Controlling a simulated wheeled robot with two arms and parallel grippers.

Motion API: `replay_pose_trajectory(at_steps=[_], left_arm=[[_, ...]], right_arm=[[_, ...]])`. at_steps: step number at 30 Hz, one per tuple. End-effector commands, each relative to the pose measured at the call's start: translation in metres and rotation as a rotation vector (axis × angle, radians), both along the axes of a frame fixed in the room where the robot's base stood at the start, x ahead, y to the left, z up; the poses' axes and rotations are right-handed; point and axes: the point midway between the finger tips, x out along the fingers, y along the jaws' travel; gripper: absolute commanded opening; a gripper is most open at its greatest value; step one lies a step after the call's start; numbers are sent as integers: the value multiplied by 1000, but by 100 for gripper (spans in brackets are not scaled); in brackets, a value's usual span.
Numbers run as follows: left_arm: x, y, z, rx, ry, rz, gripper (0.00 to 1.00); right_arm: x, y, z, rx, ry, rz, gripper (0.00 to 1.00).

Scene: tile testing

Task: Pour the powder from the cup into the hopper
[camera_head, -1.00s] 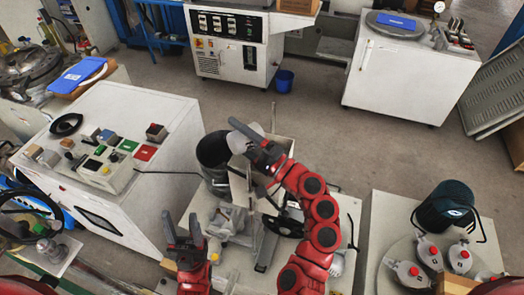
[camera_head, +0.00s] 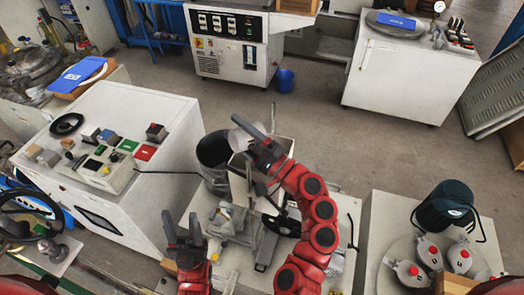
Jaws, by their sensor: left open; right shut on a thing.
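A pale grey cup (camera_head: 239,141) is held in my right gripper (camera_head: 246,137), whose arm reaches up from the lower middle. The gripper is shut on the cup, and its dark fingers hide part of it. The cup is tilted and sits at the upper right of the dark, round hopper (camera_head: 212,148) on the white machine. I cannot tell whether they touch, and no powder is visible. My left gripper (camera_head: 182,228) is open and empty, below and to the left of the hopper, with its fingers pointing up the picture.
The white machine top (camera_head: 318,205) holds metal parts close under both arms. A white cabinet with a control box (camera_head: 108,165) stands at left. At right, a table (camera_head: 385,215) carries several grey containers with red caps and a dark bucket (camera_head: 446,205). Open floor lies beyond.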

Motion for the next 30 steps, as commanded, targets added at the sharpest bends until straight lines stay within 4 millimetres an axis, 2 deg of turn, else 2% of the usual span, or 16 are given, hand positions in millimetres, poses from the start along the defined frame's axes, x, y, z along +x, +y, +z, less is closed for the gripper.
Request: replay_pose_trajectory(at_steps=[30], left_arm=[[0,0,1,0,0,0,50]], right_arm=[[2,-3,3,50,34,-1,12]])
